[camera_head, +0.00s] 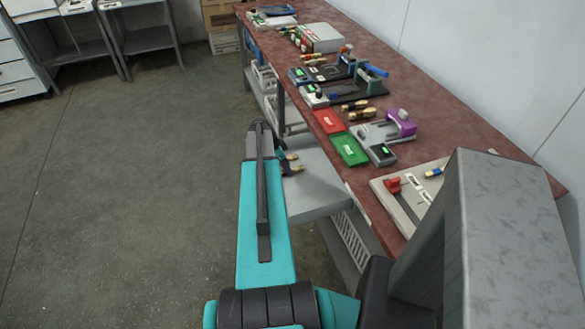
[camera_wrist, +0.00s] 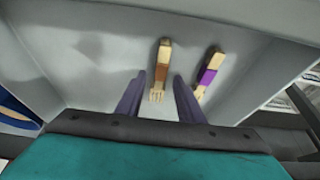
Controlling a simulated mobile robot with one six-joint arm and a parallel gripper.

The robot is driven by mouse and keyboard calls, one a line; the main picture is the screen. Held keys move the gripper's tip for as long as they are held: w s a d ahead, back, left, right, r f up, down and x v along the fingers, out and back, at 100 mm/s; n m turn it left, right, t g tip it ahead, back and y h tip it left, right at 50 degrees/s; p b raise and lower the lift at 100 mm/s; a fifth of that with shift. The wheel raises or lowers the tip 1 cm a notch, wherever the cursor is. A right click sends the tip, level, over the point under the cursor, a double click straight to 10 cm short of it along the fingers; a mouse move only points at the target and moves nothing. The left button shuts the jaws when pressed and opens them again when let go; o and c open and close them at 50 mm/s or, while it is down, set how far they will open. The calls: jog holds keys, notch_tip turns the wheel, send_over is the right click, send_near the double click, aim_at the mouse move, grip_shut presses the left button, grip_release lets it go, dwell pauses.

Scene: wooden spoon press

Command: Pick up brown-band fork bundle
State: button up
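The brown-band fork bundle (camera_wrist: 162,70) is pale wood with a brown band. It lies lengthwise in the wrist view on a grey surface, tines toward me. My gripper (camera_wrist: 159,80) is open, its two dark fingers apart on either side of the bundle's lower part. I see no clear contact, and cannot tell the height gap. A similar bundle with a purple band (camera_wrist: 207,76) lies to the right, outside the right finger. In the head view my gripper is over the grey shelf or tray (camera_head: 322,190) beside the table; the bundles there are small and partly hidden.
The long red-brown table (camera_head: 437,135) carries a green tray (camera_head: 349,150), a red tray (camera_head: 329,121), a purple-and-grey device (camera_head: 400,124) and other fixtures. A pale board with red parts (camera_head: 393,186) is at the near end. Open floor (camera_head: 150,180) lies to the left.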

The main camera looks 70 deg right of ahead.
jog(key=shift+s+d+f, duration=0.15)
jog(key=shift+f, duration=0.4)
grip_shut()
